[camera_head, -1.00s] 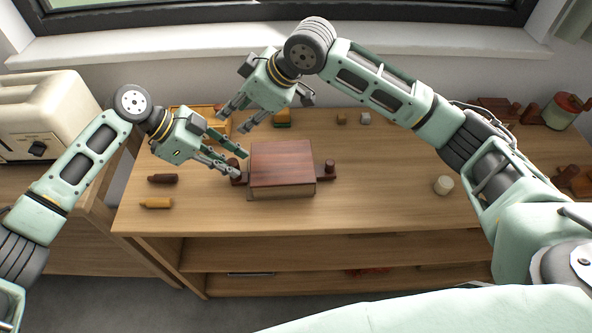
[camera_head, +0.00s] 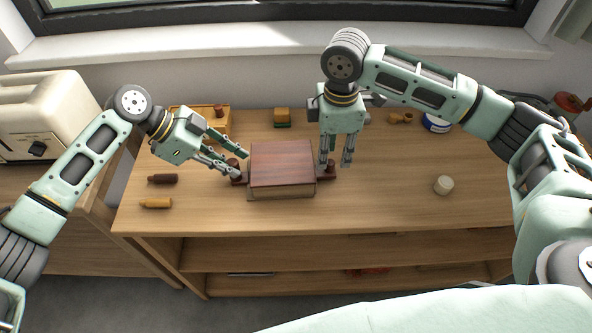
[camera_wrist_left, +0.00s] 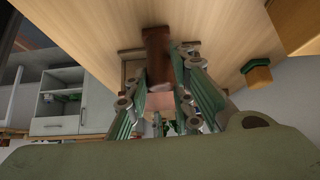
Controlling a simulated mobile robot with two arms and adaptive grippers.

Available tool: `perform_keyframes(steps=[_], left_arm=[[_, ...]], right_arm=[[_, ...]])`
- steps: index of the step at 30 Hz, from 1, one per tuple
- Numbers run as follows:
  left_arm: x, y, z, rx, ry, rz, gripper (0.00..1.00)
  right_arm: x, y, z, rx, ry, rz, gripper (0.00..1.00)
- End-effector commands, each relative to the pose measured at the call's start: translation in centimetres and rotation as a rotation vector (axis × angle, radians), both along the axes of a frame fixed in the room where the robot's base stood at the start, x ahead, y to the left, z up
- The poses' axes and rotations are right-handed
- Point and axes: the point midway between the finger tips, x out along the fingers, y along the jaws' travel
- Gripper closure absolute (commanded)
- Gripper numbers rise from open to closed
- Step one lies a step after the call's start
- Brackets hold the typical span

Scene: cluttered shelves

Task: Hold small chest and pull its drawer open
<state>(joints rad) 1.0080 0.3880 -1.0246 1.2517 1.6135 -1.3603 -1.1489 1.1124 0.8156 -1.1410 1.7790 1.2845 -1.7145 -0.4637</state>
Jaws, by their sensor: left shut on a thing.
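The small chest (camera_head: 282,165), with a reddish-brown top and paler front, sits on the wooden tabletop. A dark upright peg stands on a bracket at each side: the left peg (camera_head: 232,163) and the right peg (camera_head: 331,168). My left gripper (camera_head: 241,165) is shut on the left peg. In the left wrist view the dark brown peg (camera_wrist_left: 157,55) lies between the fingers. My right gripper (camera_head: 335,163) points down, fingers apart, over the right peg. I cannot tell whether it touches the peg. No drawer gap shows.
Left of the chest lie a dark bottle-like piece (camera_head: 163,179) and an orange one (camera_head: 156,203). The tabletop before the chest is clear.

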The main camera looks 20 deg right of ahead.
Motion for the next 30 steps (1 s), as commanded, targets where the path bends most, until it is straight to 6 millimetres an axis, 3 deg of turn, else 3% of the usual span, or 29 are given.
perform_keyframes(steps=[9,20,30], left_arm=[[-0.1,0.0,-0.1,0.001,0.003,-0.001,1.0],[-0.1,0.0,-0.1,0.001,0.003,-0.001,1.0],[-0.1,0.0,-0.1,0.0,0.002,-0.001,1.0]], right_arm=[[0.0,0.0,-3.0,0.001,0.001,0.001,0.69],[0.0,0.1,-3.2,0.001,-0.001,0.001,0.7],[0.0,0.1,-3.2,0.001,-0.001,0.0,1.0]])
